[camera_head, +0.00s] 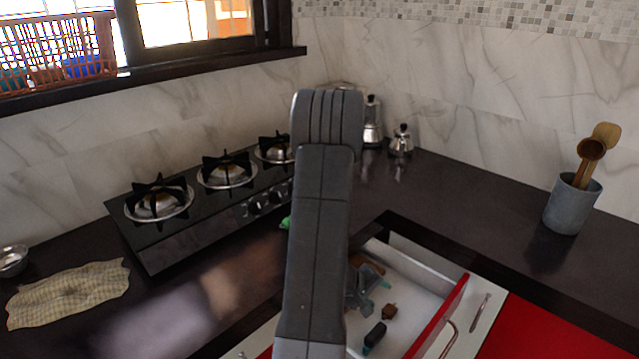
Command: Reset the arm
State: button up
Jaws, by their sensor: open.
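My arm (318,230) rises through the middle of the view and bends over at the top. My gripper (362,292) is mostly hidden behind the arm; a grey part of it seems to show just right of the arm, over the open drawer (412,291). It is open, and I see nothing held in it. In the drawer lie a small brown item (389,312) and a dark item with a green end (375,334). Whether the gripper touches anything in the drawer cannot be told.
A gas hob (155,238) lies on the dark counter at left, with a checked cloth (68,292) and metal bowl (12,261) beyond it. Moka pots (401,141) stand in the back corner. A grey utensil pot (572,206) stands at right. The right counter is largely clear.

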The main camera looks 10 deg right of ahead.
jog(key=b+x, duration=0.1)
jog(key=x, duration=0.6)
jog(key=shift+w+d+f+b, duration=0.1)
jog(key=shift+d+f+b, duration=0.1)
jog(key=shift+d+b, duration=0.1)
jog(key=shift+a+r, duration=0.1)
